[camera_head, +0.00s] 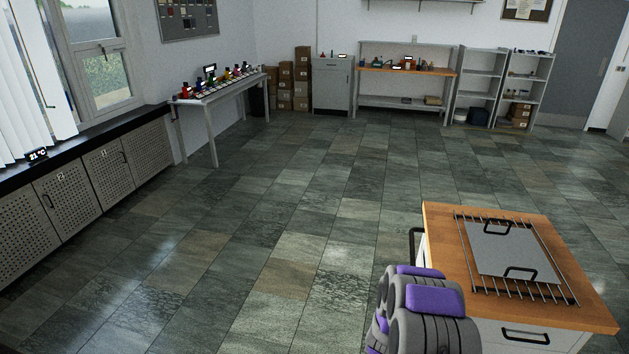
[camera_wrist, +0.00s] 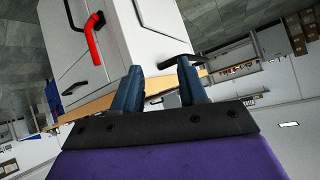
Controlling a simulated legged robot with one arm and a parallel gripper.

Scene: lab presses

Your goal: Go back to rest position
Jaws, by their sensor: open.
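My gripper (camera_wrist: 160,92) shows in the wrist view with its two dark blue fingers apart and nothing between them. Beyond the fingers is a white cabinet (camera_wrist: 120,45) with black handles and a red handle (camera_wrist: 92,38). The wrist view is strongly tilted. In the head view, grey and purple parts of my arm (camera_head: 425,310) are at the bottom, close beside the wooden-topped cabinet. The gripper itself does not show in the head view.
A wooden-topped cabinet (camera_head: 440,225) at the lower right carries a wire rack and a grey plate (camera_head: 510,250) with two black handles. Perforated cabinets (camera_head: 85,185) line the left wall. A table (camera_head: 225,90) with several colourful items stands beyond. The tiled floor (camera_head: 270,230) between is clear.

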